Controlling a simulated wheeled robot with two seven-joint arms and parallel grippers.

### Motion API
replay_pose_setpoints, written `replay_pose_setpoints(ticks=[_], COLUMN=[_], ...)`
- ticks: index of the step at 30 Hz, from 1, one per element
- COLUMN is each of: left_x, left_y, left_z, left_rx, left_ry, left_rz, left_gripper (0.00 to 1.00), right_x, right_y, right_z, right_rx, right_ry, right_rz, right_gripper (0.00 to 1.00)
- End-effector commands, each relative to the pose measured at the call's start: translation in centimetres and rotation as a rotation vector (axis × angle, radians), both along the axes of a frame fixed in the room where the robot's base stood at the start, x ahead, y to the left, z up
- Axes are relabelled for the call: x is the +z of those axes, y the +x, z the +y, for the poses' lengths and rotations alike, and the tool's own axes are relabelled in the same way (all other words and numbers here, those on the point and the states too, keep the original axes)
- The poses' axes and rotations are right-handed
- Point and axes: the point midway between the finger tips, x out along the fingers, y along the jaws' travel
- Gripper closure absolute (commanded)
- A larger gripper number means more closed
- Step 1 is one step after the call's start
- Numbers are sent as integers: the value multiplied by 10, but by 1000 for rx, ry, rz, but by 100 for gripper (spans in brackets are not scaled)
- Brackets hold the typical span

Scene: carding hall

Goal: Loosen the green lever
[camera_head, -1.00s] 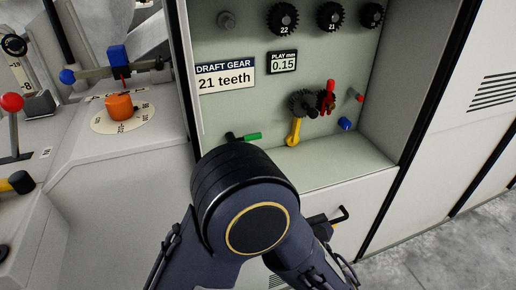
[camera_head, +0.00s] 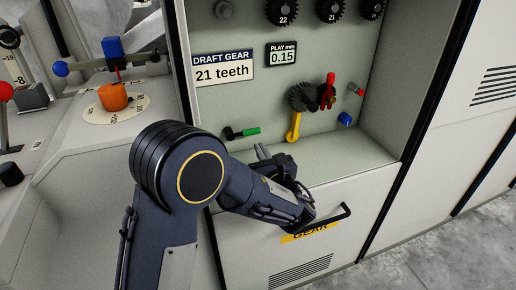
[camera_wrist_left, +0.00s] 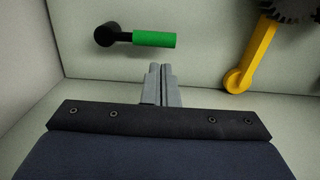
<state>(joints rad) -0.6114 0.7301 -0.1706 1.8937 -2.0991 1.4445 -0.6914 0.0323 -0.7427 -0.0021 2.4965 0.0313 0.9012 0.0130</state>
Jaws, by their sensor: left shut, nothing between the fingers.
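The green lever (camera_head: 249,132) sits low on the left of the back panel in the open gear compartment. It has a black pivot at its left end, and its green grip points to the right, nearly level. In the left wrist view the green lever (camera_wrist_left: 153,39) lies just beyond and slightly left of my fingertips. My left gripper (camera_head: 262,150) is shut and empty, just below and right of the lever, apart from it. The left gripper also shows in the wrist view (camera_wrist_left: 161,70). My right gripper is not in view.
A yellow lever (camera_head: 294,127) hangs right of the green one, below a dark gear (camera_head: 302,97). A red lever (camera_head: 328,90) and a blue knob (camera_head: 345,119) are further right. The compartment floor (camera_head: 340,165) is clear. A drawer handle (camera_head: 335,214) sticks out below.

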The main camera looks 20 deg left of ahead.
Motion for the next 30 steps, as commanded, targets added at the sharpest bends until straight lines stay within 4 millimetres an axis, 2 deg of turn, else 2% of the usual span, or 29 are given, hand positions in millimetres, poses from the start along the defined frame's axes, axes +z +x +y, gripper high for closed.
replay_pose_setpoints(ticks=[3,9,20,30], left_x=[0,1,2,6], left_y=[14,24,24,24], left_z=[10,16,16,4], left_rx=[3,0,-1,-1], left_ry=[-2,0,-2,-47], left_rz=[0,0,-1,-32], left_gripper=[100,100,100,100], right_x=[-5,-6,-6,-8], right_y=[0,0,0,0], right_z=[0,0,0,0], right_rx=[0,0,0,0], right_ry=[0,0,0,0], right_rz=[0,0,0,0], right_gripper=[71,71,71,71])
